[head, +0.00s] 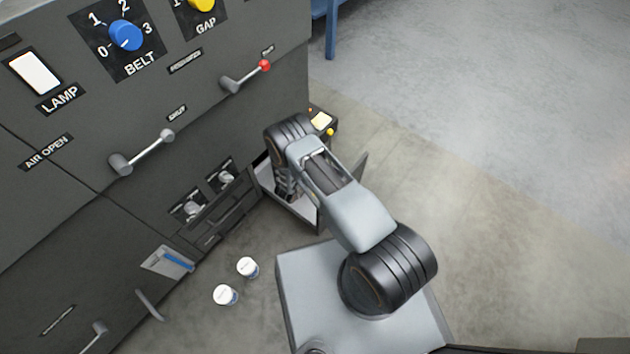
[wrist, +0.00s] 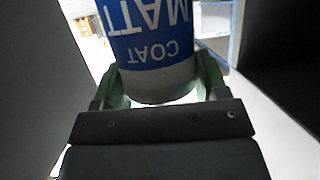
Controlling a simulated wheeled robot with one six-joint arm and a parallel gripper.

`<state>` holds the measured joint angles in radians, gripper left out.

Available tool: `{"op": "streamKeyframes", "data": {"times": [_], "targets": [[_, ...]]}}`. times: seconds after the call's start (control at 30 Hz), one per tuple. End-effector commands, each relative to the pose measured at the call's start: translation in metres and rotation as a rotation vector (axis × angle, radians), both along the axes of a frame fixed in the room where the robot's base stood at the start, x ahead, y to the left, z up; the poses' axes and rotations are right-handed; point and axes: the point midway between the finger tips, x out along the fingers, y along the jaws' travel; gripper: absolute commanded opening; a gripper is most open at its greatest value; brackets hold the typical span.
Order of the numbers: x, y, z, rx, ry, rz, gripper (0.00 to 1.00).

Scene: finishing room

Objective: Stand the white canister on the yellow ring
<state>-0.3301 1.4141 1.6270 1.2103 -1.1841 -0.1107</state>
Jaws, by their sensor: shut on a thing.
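In the wrist view, my gripper (wrist: 160,88) is shut on a white canister (wrist: 158,72) with a wide blue label reading MATT COAT. The green fingers press on both its sides, and its far end runs out of the picture. In the head view, the gripper is at the open drawer (head: 308,217), mostly hidden by my own arm, and the held canister cannot be made out. I cannot make out a yellow ring in either view.
Two other white-topped canisters stand on the floor, one (head: 248,267) near the cabinet and one (head: 225,294) in front. The dark cabinet (head: 215,125) with levers and knobs fills the left. Floor at right is clear.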

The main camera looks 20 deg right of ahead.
Motion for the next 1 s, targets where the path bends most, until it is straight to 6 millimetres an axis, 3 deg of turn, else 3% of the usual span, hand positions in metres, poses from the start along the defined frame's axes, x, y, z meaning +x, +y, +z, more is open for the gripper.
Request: {"op": "streamKeyframes", "data": {"times": [0.1, 0.37, 0.6, 1.0], "targets": [[0.000, 0.000, -0.017, -0.001, -0.002, 0.001, 0.34], [0.000, 0.000, -0.030, 0.000, -0.003, 0.002, 0.34], [0.000, 0.000, -0.060, -0.001, -0.001, 0.001, 0.34], [0.000, 0.000, -0.063, -0.001, -0.002, 0.002, 0.34]]}}
